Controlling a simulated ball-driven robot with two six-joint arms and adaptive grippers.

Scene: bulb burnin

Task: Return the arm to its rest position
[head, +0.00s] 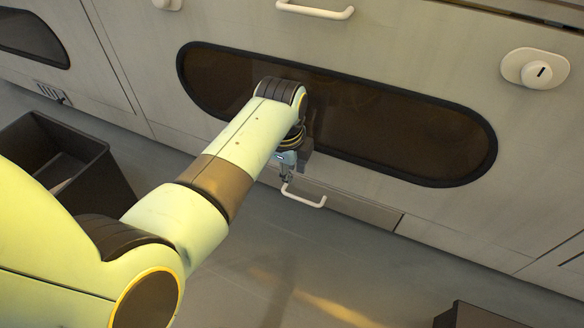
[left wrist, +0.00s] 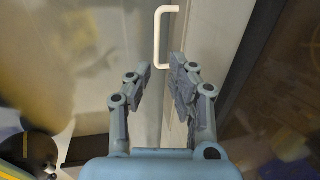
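My left arm reaches in from the left in the head view. Its gripper (head: 287,168) hangs in front of the cabinet wall, just above a white drawer handle (head: 303,196), and is small and partly hidden by the wrist. In the left wrist view the two fingers of the gripper (left wrist: 160,72) stand apart with nothing between them. The white handle (left wrist: 160,38) shows beyond the fingertips and looks apart from them. My right gripper is in neither view.
A dark window panel (head: 400,130) spans the cabinet wall behind the arm. A dark open bin (head: 100,165) stands on the floor at left. A white knob (head: 535,69) and another handle (head: 315,11) are higher up. A dark box (head: 475,317) is at bottom right. Floor between is clear.

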